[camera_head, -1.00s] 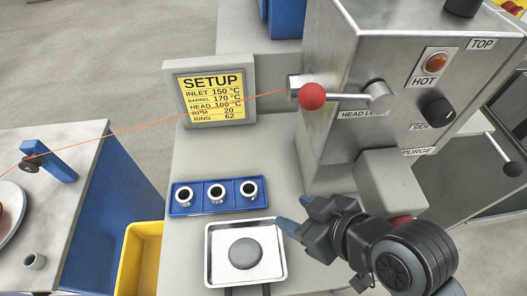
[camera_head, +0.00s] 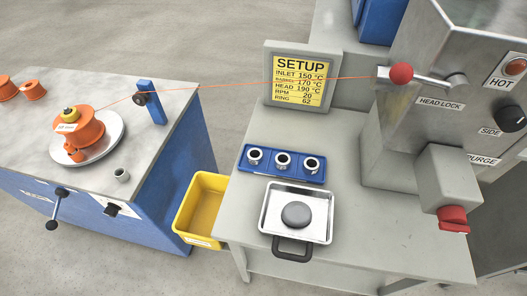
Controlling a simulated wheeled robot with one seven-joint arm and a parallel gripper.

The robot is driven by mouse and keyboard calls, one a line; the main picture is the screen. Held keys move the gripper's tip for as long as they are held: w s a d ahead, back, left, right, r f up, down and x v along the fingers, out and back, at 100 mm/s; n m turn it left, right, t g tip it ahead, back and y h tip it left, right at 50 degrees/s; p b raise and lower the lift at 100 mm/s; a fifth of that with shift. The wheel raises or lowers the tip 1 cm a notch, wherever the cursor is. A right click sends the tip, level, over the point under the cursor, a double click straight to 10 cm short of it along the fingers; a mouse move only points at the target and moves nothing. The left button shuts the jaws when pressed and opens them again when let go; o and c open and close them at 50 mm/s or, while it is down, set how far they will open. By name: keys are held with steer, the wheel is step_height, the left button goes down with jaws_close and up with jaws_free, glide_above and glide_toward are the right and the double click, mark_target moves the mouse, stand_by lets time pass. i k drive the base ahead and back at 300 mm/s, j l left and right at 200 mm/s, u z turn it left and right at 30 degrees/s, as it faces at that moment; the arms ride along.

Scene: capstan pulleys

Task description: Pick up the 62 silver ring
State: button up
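Three silver rings stand in a row in a blue tray (camera_head: 283,177) on the grey bench: a left ring (camera_head: 255,156), a middle ring (camera_head: 283,160) and a right ring (camera_head: 312,164). Each has a dark opening. Any size marks on them are too small to read, so I cannot tell which is the 62. The setup sign (camera_head: 299,80) behind them lists RING 62. My gripper is out of view.
A metal pan (camera_head: 268,225) with a dark grey disc (camera_head: 296,214) sits in front of the blue tray. The head-lock machine (camera_head: 440,75) stands at right. An orange filament (camera_head: 235,86) crosses above the bench.

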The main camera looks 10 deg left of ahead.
mark_target(255, 156)
steer(key=i+j+z, duration=0.15)
steer(key=j, duration=0.9)
steer(key=j+z, duration=0.2)
steer(key=j, duration=0.85)
steer(key=j+z, duration=0.15)
steer(key=j, duration=0.95)
steer(key=k+j+z, duration=0.2)
steer(key=j, duration=0.85)
steer(key=i+j, duration=0.05)
steer(key=i, duration=0.05)
